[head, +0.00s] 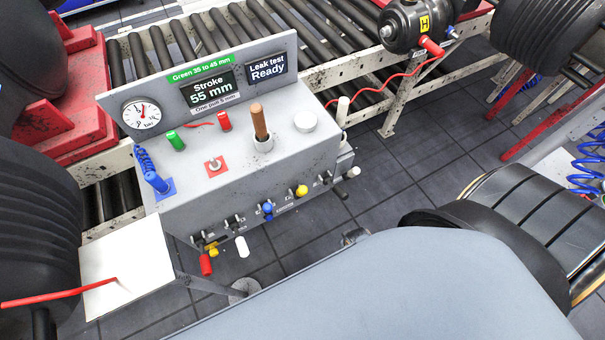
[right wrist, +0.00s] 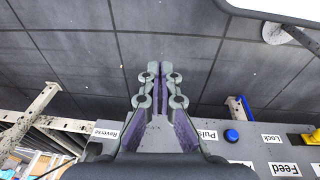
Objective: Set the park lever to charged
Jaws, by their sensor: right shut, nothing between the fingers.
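A grey control console (head: 285,155) stands in the middle of the head view. A lever with a brown handle (head: 259,122) stands upright on its top. Several small levers line its front, among them a red one (head: 206,265), a white one (head: 243,247), a blue one (head: 267,209) and a yellow one (head: 301,191). Their labels are too small to read, so I cannot tell which is the park lever or how it is set. My right gripper (right wrist: 160,72) is shut and empty in the right wrist view, above dark floor tiles. My left gripper is not in view.
The console display (head: 211,94) reads "Stroke 55 mm". A second display (head: 266,68) reads "Leak test Ready". A roller conveyor (head: 350,55) runs behind. In the right wrist view a labelled panel (right wrist: 260,150) carries a blue knob (right wrist: 232,135). A white tray (head: 128,265) stands front left.

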